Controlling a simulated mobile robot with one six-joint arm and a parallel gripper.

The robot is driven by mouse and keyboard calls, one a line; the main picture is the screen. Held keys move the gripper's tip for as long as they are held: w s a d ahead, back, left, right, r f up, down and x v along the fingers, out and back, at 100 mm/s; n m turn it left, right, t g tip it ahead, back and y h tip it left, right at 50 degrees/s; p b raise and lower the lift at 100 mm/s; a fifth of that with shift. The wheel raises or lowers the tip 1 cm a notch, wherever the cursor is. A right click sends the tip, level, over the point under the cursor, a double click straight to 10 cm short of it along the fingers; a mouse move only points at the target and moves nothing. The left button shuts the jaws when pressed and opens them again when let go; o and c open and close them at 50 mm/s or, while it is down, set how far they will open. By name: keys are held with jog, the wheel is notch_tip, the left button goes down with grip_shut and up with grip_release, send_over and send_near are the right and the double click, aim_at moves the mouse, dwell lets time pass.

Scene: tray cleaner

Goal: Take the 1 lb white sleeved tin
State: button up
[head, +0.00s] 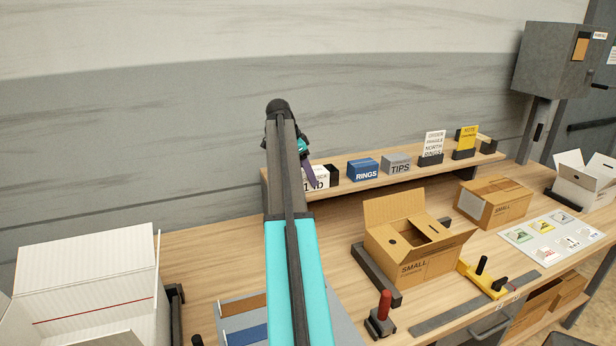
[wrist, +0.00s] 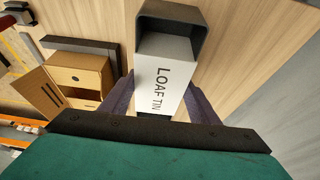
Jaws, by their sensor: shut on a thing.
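The white sleeved tin (head: 320,183) is at the left end of the raised shelf in the head view, partly hidden by my arm; "1 lb" shows on its sleeve. In the wrist view the tin (wrist: 168,72) has a white sleeve printed "LOAF TIN" and a dark grey end. My gripper (head: 308,172) is at the tin. Its purple fingers stand on both sides of the sleeve in the wrist view (wrist: 160,104), shut on it. I cannot tell whether the tin touches the shelf.
On the shelf (head: 345,187), a blue RINGS box (head: 362,170) and grey TIPS box (head: 397,163) stand to the right, then card holders (head: 431,158). Below are an open SMALL carton (head: 412,262), a red-handled tool (head: 383,308) and a white carton (head: 85,280) at left.

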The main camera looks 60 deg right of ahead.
jog(key=shift+r+b, duration=0.8)
jog(key=shift+r, duration=0.85)
jog(key=shift+s+a+b, duration=0.4)
jog(key=shift+s+a, duration=0.55)
jog(key=shift+a, duration=0.2)
jog(key=s+a+r+b, duration=0.1)
jog(key=s+a+b, duration=0.2)
jog(key=s+a, duration=0.5)
jog(key=shift+a+r, duration=0.25)
jog(key=shift+a, duration=0.9)
